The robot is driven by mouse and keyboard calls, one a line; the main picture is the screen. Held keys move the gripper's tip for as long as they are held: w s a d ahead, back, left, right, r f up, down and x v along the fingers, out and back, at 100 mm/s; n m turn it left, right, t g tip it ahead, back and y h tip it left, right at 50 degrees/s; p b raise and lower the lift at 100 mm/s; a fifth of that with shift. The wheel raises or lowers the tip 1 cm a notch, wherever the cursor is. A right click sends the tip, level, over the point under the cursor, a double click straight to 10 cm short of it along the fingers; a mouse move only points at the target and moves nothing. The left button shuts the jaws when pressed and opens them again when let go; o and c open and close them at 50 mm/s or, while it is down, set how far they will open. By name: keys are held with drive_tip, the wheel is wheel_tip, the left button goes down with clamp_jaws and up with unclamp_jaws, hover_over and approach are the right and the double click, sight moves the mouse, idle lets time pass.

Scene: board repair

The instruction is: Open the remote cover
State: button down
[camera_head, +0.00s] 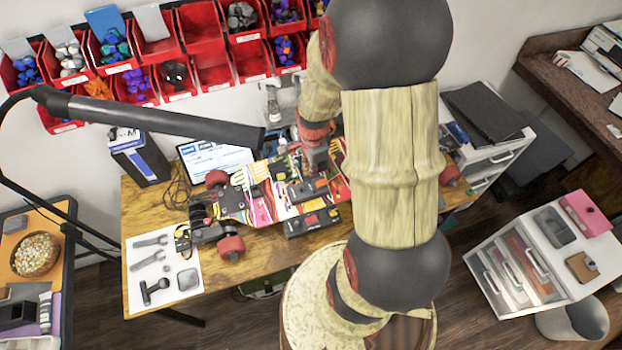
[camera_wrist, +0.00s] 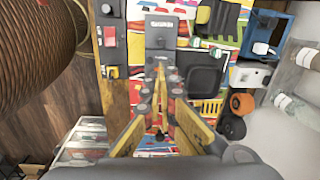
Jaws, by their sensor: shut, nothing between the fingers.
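A grey-black box with a labelled top (camera_wrist: 161,38) lies on the colourful skateboard deck (camera_head: 262,200), and it also shows in the head view (camera_head: 308,190). A dark remote-like box with red and yellow controls (camera_head: 312,222) lies nearer the front table edge, and at the left in the wrist view (camera_wrist: 110,50). I cannot tell which is the remote; no cover stands visibly open. My gripper (camera_wrist: 161,72) is shut and empty. In the wrist view its yellow fingers point at the lower end of the labelled box; contact is unclear. In the head view my arm hides part of the deck.
The wooden table (camera_head: 145,195) also holds a laptop (camera_head: 215,158) and a white mat with tools (camera_head: 140,285). Red bins (camera_head: 200,30) line the wall. A red skateboard wheel (camera_head: 231,248) projects at the left. A black lamp arm (camera_head: 160,115) crosses the left side.

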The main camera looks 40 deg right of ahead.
sight(310, 188)
drive_tip(key=f, duration=0.6)
drive_tip(key=f+b, duration=0.1)
drive_tip(key=f, duration=0.2)
drive_tip(key=shift+w+d+f, duration=0.15)
drive_tip(key=shift+w+f, duration=0.15)
drive_tip(key=shift+w, duration=0.05)
drive_tip(key=shift+w+a+r+p, duration=0.1)
drive_tip(key=shift+a+r+p, duration=0.1)
drive_tip(key=shift+r+p, duration=0.25)
drive_tip(key=shift+w+a+r, duration=0.1)
drive_tip(key=shift+a+r, duration=0.2)
drive_tip(key=shift+r, duration=0.4)
drive_tip(key=shift+w+a+r+p, duration=0.2)
drive_tip(key=shift+a+r+p, duration=0.15)
drive_tip(key=shift+a+r, duration=0.1)
drive_tip(key=shift+w+a+r+p, duration=0.2)
drive_tip(key=shift+a+r+p, duration=0.15)
drive_tip(key=shift+a+r, duration=0.1)
drive_tip(key=shift+w+a+r, duration=0.25)
drive_tip(key=shift+w+a, duration=0.05)
drive_tip(key=shift+a, duration=0.4)
drive_tip(key=shift+w+a+r, duration=0.25)
drive_tip(key=shift+w+a, duration=0.05)
drive_tip(key=shift+a, duration=0.35)
drive_tip(key=shift+w+a, duration=0.2)
drive_tip(key=shift+a, duration=0.25)
drive_tip(key=shift+w+a, duration=0.2)
drive_tip(key=shift+a, duration=0.35)
drive_tip(key=shift+r, duration=0.1)
